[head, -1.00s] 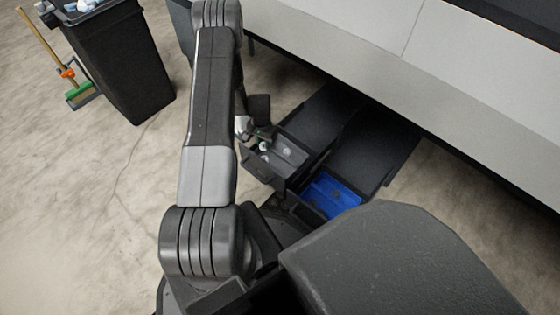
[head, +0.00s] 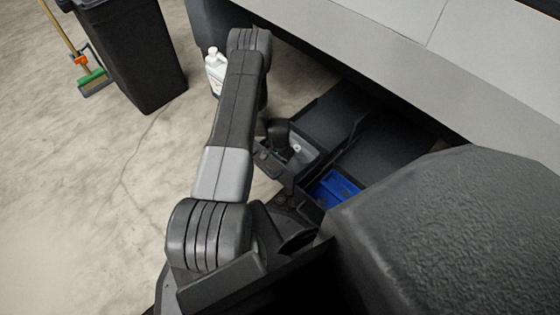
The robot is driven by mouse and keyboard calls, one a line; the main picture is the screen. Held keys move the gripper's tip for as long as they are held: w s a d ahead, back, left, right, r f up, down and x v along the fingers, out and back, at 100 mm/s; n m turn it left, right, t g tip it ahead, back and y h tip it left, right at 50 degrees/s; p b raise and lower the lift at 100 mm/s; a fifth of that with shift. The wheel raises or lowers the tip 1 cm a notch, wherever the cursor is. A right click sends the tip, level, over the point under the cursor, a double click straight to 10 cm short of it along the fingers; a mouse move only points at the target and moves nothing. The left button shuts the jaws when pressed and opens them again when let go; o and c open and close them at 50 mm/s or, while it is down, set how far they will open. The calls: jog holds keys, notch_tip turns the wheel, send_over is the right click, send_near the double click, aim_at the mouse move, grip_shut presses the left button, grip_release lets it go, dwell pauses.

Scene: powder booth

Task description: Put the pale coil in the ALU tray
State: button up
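The grey tray (head: 312,157) sits low at the front of a dark open compartment, partly covered by my arm. A small pale thing (head: 296,148) shows inside it; I cannot tell whether it is the pale coil. The blue tray (head: 335,188) stands just right of the grey one, its near part hidden by my own body. No ALU lettering is readable on either tray. My gripper (head: 283,157) is down at the left part of the grey tray. Its fingers are too dark and covered to show whether they are open or hold anything.
A white bottle (head: 214,70) stands on the floor behind my arm. A black bin (head: 135,55) and a broom (head: 90,78) are at the upper left. The big grey booth panel (head: 390,50) overhangs the trays. The floor at left is clear.

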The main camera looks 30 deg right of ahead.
jog(key=o, duration=0.7)
jog(key=shift+c, duration=0.2)
notch_tip(320, 180, up, 12)
jog(key=p, duration=0.3)
jog(key=shift+p, duration=0.4)
jog(key=shift+r, duration=0.1)
